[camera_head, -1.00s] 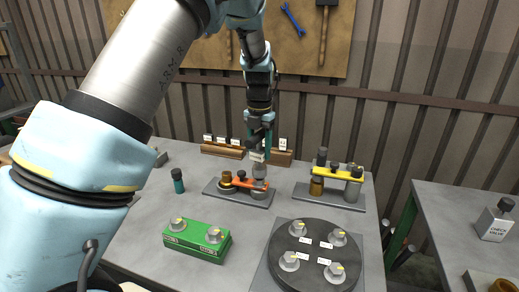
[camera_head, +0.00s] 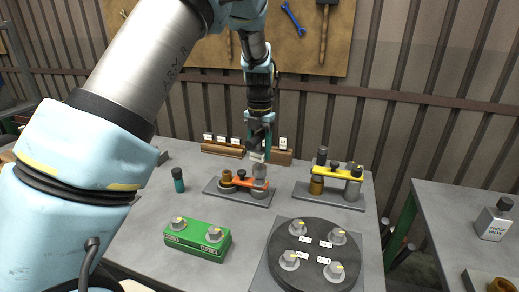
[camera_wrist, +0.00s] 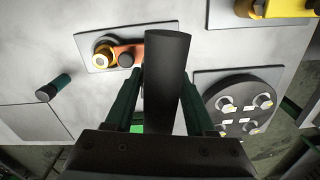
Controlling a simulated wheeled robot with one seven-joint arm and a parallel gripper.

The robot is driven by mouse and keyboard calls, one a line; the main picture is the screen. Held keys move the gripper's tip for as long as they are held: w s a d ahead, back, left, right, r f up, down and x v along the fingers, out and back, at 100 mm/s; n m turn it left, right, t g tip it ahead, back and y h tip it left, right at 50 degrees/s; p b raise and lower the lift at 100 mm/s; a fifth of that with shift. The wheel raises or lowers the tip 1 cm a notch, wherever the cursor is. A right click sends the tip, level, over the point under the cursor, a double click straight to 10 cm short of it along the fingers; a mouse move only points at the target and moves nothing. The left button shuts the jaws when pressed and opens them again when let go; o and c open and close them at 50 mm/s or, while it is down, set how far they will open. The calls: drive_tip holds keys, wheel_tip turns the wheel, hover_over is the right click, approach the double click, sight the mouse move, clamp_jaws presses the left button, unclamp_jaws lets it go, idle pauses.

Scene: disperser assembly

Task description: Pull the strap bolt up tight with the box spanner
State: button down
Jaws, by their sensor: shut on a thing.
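My gripper (camera_head: 259,155) is shut on the box spanner, a dark grey cylinder (camera_wrist: 167,75) between its green fingers in the wrist view. In the head view the spanner (camera_head: 260,171) points down over the right end of the orange strap (camera_head: 246,182). In the wrist view the strap (camera_wrist: 127,54) runs under the spanner. The strap bolt is not clearly visible; I cannot tell whether the spanner is seated on it.
A second assembly with a yellow strap (camera_head: 338,172) stands to the right. A green box with knobs (camera_head: 197,240) and a dark round plate with several knobs (camera_head: 318,248) are in front. A dark teal bottle (camera_head: 178,180) stands left. Labelled wooden blocks (camera_head: 222,149) are behind.

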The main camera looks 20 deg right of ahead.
sight(260, 180)
drive_tip(key=shift+f, duration=0.55)
drive_tip(key=shift+f, duration=0.35)
drive_tip(key=shift+f+b, duration=0.4)
drive_tip(key=shift+f, duration=0.15)
drive_tip(key=m, duration=1)
drive_tip(key=shift+m, duration=0.3)
drive_tip(key=m, duration=0.3)
drive_tip(key=shift+r+m, duration=0.1)
drive_tip(key=shift+m, duration=0.3)
drive_tip(key=shift+n, duration=0.4)
